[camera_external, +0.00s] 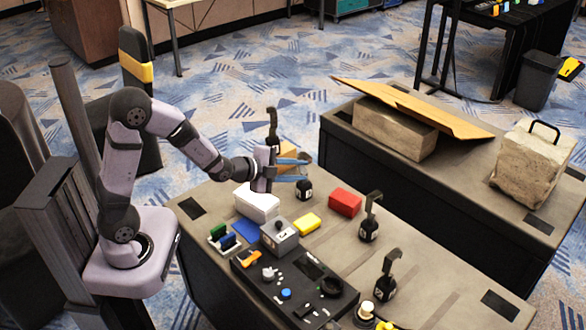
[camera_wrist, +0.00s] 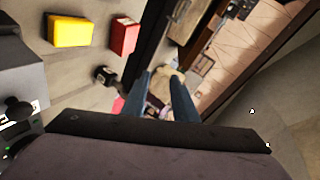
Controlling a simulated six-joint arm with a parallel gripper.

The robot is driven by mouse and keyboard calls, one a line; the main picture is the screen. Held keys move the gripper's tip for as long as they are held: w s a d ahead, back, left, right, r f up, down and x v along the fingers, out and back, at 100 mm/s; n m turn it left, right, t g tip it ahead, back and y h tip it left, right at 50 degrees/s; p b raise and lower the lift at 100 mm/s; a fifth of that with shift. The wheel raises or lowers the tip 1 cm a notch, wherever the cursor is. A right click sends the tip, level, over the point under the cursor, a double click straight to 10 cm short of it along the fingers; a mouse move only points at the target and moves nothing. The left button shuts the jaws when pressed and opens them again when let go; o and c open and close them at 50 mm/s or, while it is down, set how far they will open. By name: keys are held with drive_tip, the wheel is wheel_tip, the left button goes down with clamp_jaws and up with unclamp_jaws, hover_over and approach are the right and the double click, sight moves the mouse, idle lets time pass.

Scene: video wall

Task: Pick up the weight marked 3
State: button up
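Several black hooked weights stand on the near table. One weight (camera_external: 304,190) is just below and right of my fingers, another weight (camera_external: 272,142) is behind my gripper, and two more weights, a middle one (camera_external: 368,228) and a front one (camera_external: 386,287), stand farther right. Their numbers are too small to read, so I cannot tell which is marked 3. My gripper (camera_external: 306,169) has blue fingers spread apart, with nothing visible between them. In the wrist view the fingers (camera_wrist: 163,98) are also apart, and a black weight (camera_wrist: 106,76) lies left of them.
A red block (camera_external: 345,202), yellow block (camera_external: 307,224), white box (camera_external: 257,206) and grey box (camera_external: 279,237) share the table. A black control panel (camera_external: 262,283) is at its front.

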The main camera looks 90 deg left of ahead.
drive_tip(key=s+a+r+m+t+y+b, duration=0.2)
drive_tip(key=s+a+y, duration=0.2)
drive_tip(key=a, duration=0.5)
approach(302, 156)
drive_tip(key=w+a+f, duration=0.1)
drive_tip(key=w+a, duration=0.1)
drive_tip(key=p+x, duration=0.2)
drive_tip(key=x, duration=0.5)
drive_tip(key=shift+r+m+y, duration=0.15)
drive_tip(key=shift+m+y, duration=0.15)
drive_tip(key=shift+y, duration=0.1)
drive_tip(key=shift+w+d, duration=0.15)
drive_tip(key=shift+p+x, duration=1)
drive_tip(key=shift+x, duration=1.55)
drive_tip(key=shift+r, duration=0.15)
drive_tip(key=shift+c, duration=0.6)
clamp_jaws()
drive_tip(key=shift+r, duration=0.25)
